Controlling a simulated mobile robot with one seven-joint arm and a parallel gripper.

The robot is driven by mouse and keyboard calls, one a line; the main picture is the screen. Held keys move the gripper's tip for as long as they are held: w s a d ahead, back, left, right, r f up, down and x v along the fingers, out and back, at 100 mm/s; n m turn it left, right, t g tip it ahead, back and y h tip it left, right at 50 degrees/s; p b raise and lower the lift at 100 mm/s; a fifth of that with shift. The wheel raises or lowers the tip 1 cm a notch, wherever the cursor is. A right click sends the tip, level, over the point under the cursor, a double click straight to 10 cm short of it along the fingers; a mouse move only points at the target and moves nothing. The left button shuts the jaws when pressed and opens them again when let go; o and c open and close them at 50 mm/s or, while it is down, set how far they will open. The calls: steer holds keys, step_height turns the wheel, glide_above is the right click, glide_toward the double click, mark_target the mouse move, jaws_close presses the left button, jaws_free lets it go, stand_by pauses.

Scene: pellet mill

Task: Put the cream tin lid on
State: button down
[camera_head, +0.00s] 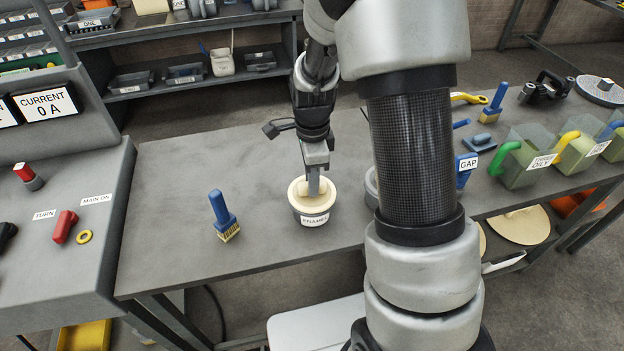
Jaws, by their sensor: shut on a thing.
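A small cream tin (311,220) with a printed white label stands upright on the grey bench. The cream lid (300,196) is at the tin's mouth, roughly level and centred over it. I cannot tell whether it is fully seated or slightly above the rim. My gripper (313,188) points down from above and is shut on the middle of the lid. The fingers hide the lid's centre.
A blue-handled brush (222,217) stands to the left of the tin on the bench (180,180). A grey round thing (371,186) is partly hidden behind my arm. A control console (60,200) borders the bench at left.

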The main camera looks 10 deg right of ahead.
stand_by(0.3)
steer(key=c, duration=1)
jaws_free()
steer(key=shift+r+p, duration=2.65)
steer(key=shift+r, duration=0.85)
